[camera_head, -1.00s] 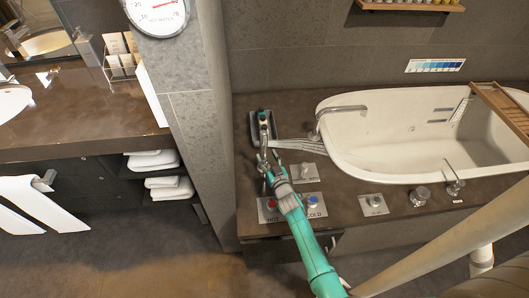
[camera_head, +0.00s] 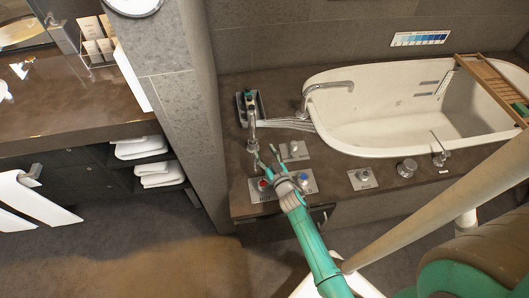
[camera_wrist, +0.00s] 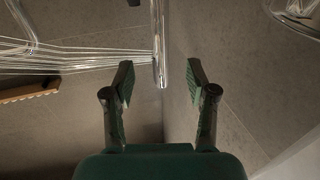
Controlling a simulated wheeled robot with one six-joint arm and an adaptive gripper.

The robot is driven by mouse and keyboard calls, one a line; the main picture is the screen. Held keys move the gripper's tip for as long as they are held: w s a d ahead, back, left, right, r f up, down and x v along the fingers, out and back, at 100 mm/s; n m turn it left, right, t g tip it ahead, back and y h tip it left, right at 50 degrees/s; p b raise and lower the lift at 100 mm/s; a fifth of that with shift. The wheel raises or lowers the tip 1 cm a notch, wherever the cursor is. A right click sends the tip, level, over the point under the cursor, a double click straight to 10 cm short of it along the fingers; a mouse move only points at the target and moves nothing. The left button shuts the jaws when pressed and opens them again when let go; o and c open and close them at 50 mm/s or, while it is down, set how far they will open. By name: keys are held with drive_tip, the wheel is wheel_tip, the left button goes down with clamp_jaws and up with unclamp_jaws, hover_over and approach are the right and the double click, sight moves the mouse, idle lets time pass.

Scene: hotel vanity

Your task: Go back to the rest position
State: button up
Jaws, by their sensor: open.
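My gripper (camera_head: 267,162) is over the dark bath ledge (camera_head: 225,160), above the plate with the red and blue knobs and close to the metal hand shower (camera_head: 251,125). In the wrist view my gripper (camera_wrist: 160,85) has its two fingers wide apart with nothing held between them. A shiny metal tube (camera_wrist: 160,45) shows just beyond and between the fingertips, and I cannot tell whether it touches them. My gripper partly hides the hot and cold knob plate (camera_head: 311,181) in the head view.
The white bathtub (camera_head: 340,105) lies to the right, with a wooden caddy (camera_head: 490,85) across it. A stone pillar (camera_head: 175,95) stands left of the ledge. Beyond it are the vanity counter (camera_head: 75,100) and folded towels (camera_head: 160,174). Floor is free in front.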

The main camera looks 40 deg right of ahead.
idle(0.3)
drive_tip(key=s+a+r+n+y, duration=0.1)
drive_tip(key=s+a+r+y, duration=0.1)
drive_tip(key=s+a, duration=0.75)
drive_tip(key=s+a+r+n+y, duration=0.1)
drive_tip(key=s+a, duration=0.6)
drive_tip(key=s, duration=0.5)
drive_tip(key=s+a+r+n+g+y, duration=0.1)
drive_tip(key=s+a+r, duration=0.2)
drive_tip(key=s+r, duration=0.5)
drive_tip(key=s+a+r+g+y, duration=0.1)
drive_tip(key=s+a+r, duration=0.2)
drive_tip(key=s+r, duration=0.5)
drive_tip(key=shift+s+r+n+y, duration=0.4)
drive_tip(key=shift+s, duration=0.2)
drive_tip(key=shift+a, duration=0.1)
idle(0.6)
